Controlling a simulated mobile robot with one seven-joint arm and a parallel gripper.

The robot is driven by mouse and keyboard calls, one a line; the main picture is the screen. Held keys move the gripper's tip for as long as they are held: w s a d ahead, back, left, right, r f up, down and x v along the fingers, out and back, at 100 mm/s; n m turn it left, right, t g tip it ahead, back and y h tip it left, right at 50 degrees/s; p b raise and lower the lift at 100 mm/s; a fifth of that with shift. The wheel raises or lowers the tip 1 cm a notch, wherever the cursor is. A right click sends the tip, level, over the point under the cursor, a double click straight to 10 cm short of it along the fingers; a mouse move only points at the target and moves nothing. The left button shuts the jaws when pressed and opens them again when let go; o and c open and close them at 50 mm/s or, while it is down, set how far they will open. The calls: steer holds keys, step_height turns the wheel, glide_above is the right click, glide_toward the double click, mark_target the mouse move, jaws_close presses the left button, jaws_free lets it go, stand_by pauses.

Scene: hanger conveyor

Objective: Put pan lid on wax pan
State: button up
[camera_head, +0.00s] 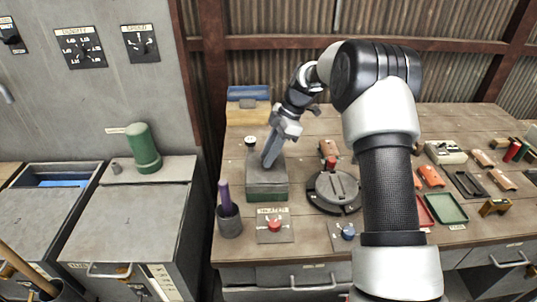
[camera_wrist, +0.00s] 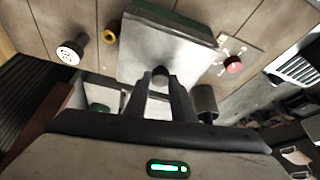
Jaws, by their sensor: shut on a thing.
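The pan lid is a light grey square plate (camera_wrist: 165,45) with a dark round knob. In the wrist view, my gripper (camera_wrist: 160,82) has one finger on each side of the knob and is shut on it. In the head view, my gripper (camera_head: 268,164) points down at the top of a squarish dark green-grey box (camera_head: 267,188), which looks like the wax pan. The lid lies over the box top and looks roughly lined up with it. I cannot tell whether it rests fully on the rim. The inside of the pan is hidden.
A red button (camera_head: 274,224) stands in front of the box. A dark cup (camera_head: 229,222) with a purple handle is at front left. A round grey disc-shaped device (camera_head: 334,190) is close on the right. A blue and yellow bin (camera_head: 249,105) stands behind.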

steer(key=shift+f+b, duration=0.4)
steer(key=o, duration=0.7)
steer(key=shift+o, duration=0.2)
steer(key=o, duration=0.6)
steer(key=shift+c, duration=0.2)
steer(key=v, duration=1.7)
steer(key=shift+r, duration=0.25)
steer(key=shift+r, duration=0.1)
